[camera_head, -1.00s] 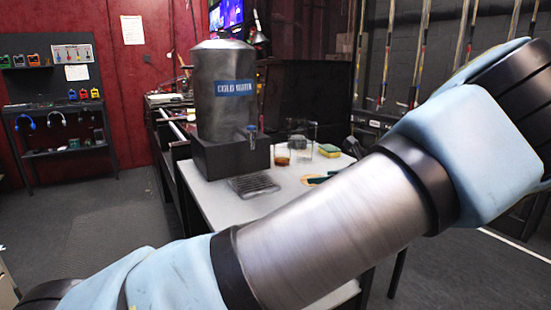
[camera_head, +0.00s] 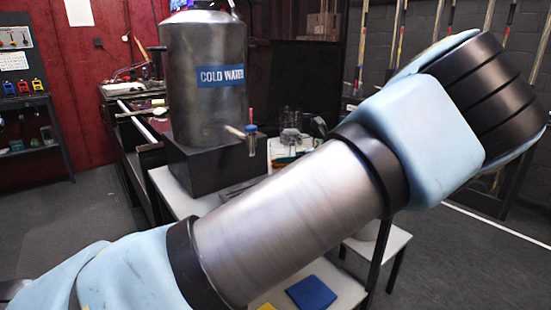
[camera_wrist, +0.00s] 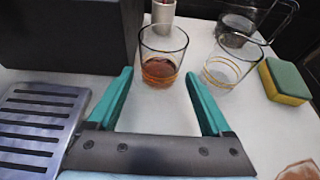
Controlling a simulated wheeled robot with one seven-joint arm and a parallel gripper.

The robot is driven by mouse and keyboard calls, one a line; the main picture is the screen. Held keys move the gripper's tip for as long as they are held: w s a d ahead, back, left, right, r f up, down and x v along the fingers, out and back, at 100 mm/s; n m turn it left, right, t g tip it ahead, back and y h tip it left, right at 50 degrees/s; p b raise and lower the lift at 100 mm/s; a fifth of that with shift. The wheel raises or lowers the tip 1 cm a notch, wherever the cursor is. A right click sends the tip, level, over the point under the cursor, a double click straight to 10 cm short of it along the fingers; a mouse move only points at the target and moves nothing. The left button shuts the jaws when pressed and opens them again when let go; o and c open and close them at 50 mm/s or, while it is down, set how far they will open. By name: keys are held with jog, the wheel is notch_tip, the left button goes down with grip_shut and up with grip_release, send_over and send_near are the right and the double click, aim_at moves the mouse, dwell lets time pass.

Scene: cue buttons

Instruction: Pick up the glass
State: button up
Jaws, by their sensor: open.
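In the wrist view, a clear glass (camera_wrist: 163,52) with amber liquid stands upright on the pale table, just past and between my fingertips. A second clear glass (camera_wrist: 222,68), with a yellow band and seemingly empty, stands to its right. A larger glass vessel (camera_wrist: 240,30) with dark contents stands behind that one. My gripper (camera_wrist: 158,76) is open, its two green fingers pointing toward the amber glass, with nothing held. In the head view, clear glassware (camera_head: 290,125) shows small beyond my arm, which hides the gripper and much of the table.
A steel cold water dispenser (camera_head: 205,75) with a tap stands on a dark block (camera_head: 200,165). A slotted drip tray (camera_wrist: 38,125) lies left of my gripper. A green and yellow sponge (camera_wrist: 286,82) lies at the right. A blue cloth (camera_head: 311,292) shows lower down.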

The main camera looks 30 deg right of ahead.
jog(key=p+x, duration=0.2)
jog(key=x, duration=0.8)
jog(key=shift+s, duration=0.1)
jog(key=c, duration=1.2)
jog(key=shift+c, duration=0.2)
jog(key=shift+r, duration=0.2)
